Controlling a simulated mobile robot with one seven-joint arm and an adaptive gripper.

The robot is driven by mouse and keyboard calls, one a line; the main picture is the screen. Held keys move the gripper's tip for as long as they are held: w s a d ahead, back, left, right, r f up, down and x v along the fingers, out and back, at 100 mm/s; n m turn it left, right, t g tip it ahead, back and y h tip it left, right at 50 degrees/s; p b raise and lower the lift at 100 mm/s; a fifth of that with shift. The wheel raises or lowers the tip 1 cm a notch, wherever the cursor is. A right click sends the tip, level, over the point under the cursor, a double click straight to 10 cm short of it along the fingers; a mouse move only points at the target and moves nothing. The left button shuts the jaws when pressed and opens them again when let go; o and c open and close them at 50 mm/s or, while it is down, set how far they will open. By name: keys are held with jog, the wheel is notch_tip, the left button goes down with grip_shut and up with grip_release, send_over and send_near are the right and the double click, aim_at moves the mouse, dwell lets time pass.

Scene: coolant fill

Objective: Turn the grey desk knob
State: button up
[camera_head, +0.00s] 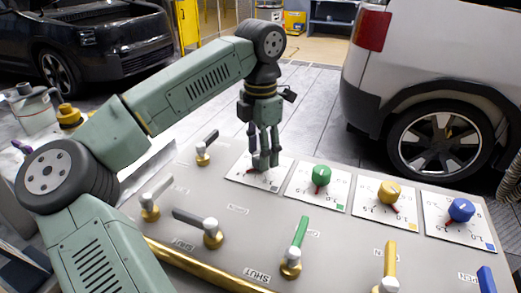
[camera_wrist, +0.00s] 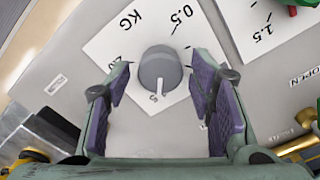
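The grey desk knob (camera_wrist: 160,66) is a round grey cap with a pale pointer, on a white dial card (camera_wrist: 118,42) marked "KG" and "0.5". The wrist view shows the pointer aimed toward the bottom of the picture. My gripper (camera_head: 264,160) points down over this card, at the left end of the dial row; its fingers largely hide the knob in the head view. In the wrist view my gripper (camera_wrist: 160,78) is open, with purple-padded fingers at either side of the knob and visible gaps. I cannot tell whether the fingertips are down to the knob's height.
To the right are dials with a green knob (camera_head: 321,174), a yellow knob (camera_head: 389,190) and a blue knob (camera_head: 461,209). A white car (camera_head: 420,65) stands behind.

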dwell(0.3)
notch_tip(320, 180, up, 12)
dwell(0.5)
jog(key=shift+s, duration=0.1)
